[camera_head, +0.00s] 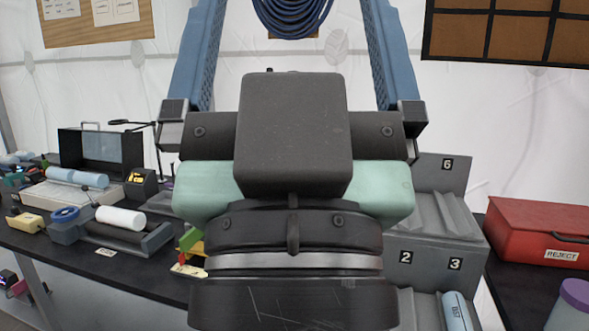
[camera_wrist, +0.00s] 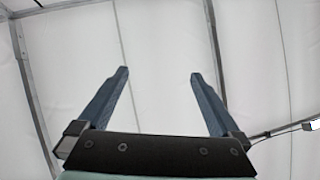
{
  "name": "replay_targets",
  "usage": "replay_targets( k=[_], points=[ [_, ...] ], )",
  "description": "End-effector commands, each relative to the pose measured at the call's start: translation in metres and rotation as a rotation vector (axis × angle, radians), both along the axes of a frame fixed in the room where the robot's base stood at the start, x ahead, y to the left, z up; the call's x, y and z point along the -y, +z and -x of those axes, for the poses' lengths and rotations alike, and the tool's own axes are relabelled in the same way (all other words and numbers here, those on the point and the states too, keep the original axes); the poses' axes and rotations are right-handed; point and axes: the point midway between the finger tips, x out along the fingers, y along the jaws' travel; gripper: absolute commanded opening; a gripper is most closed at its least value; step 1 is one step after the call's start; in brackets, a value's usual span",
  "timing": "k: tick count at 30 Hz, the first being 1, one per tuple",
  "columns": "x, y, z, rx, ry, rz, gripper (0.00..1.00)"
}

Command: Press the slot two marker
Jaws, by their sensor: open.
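The slot two marker (camera_head: 405,257) is a small black square with a white "2". It is on the front face of a grey stepped rack (camera_head: 432,275), right of my arm in the head view. My gripper (camera_wrist: 158,73) is open and empty, with its two blue fingers spread wide. In the head view the fingers rise up and away from the rack, and their tips reach the top of the picture. The wrist view shows only pale tent wall and frame poles, not the marker. My wrist hides the rack's left part.
Marker "3" (camera_head: 456,264) is right of marker two, and marker "6" (camera_head: 447,164) is higher up. A light blue cylinder (camera_head: 457,312) lies below marker three. A red REJECT box (camera_head: 540,230) stands at right. The left bench carries a white cylinder (camera_head: 120,218) and several devices.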

Motion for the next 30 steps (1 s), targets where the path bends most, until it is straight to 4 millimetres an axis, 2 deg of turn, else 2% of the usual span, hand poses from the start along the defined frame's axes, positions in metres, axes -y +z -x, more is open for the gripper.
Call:
replay_targets(
  k=[1,3,7,12,21,23,26,29,30],
  points=[
    [0.0,0.032,0.0,0.0,0.0,0.0,1.0],
    [0.0,0.05,0.0,-0.001,0.0,0.0,1.0],
    [0.0,0.075,-0.001,-0.001,0.0,0.0,1.0],
    [0.0,0.088,-0.001,-0.002,0.0,0.0,1.0],
    [0.0,0.086,-0.001,-0.001,0.0,0.0,1.0],
    [0.0,0.085,-0.001,-0.004,0.0,0.0,0.89],
    [-0.001,0.073,-0.011,-0.038,-0.007,0.001,0.71],
    [-0.003,0.04,-0.035,-0.131,-0.033,0.008,0.53],
    [-0.004,0.019,-0.049,-0.187,-0.049,0.014,0.46]
  ],
)
